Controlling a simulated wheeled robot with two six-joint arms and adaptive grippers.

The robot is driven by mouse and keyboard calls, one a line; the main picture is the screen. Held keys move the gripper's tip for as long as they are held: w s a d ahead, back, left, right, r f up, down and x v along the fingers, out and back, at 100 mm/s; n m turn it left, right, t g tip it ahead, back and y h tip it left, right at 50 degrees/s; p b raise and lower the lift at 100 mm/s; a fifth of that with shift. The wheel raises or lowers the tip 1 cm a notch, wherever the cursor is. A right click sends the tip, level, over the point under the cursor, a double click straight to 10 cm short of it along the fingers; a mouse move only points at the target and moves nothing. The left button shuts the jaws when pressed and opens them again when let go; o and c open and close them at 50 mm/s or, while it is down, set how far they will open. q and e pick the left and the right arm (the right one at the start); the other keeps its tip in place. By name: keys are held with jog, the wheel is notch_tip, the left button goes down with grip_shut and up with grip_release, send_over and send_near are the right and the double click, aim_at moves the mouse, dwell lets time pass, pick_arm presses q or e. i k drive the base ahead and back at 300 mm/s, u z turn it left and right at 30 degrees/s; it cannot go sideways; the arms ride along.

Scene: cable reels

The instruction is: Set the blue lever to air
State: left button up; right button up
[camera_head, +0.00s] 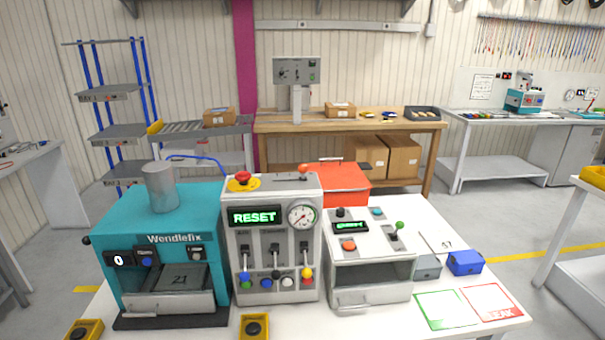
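The blue lever (245,275) appears to be the left one of three levers on the front of the grey control panel (262,213), with its blue knob low, below its dark slot. A black-knobbed lever (276,274) is in the middle and a yellow-knobbed lever (307,272) on the right, also low. The small labels by the slots are too small to read, so I cannot tell which setting is air. The panel's display (255,217) reads RESET, and a round gauge (302,216) is beside it. Neither gripper is in view.
A teal Wendlefix machine (120,220) stands close on the left and a grey unit with a green-knobbed lever (398,227) on the right. Green, blue, white and red buttons (266,283) sit just below the levers. A yellow button box (254,327) is in front.

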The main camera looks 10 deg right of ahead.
aim_at(244, 277)
jog(key=z, duration=0.25)
jog(key=k, duration=0.5)
jog(key=u, duration=1.5)
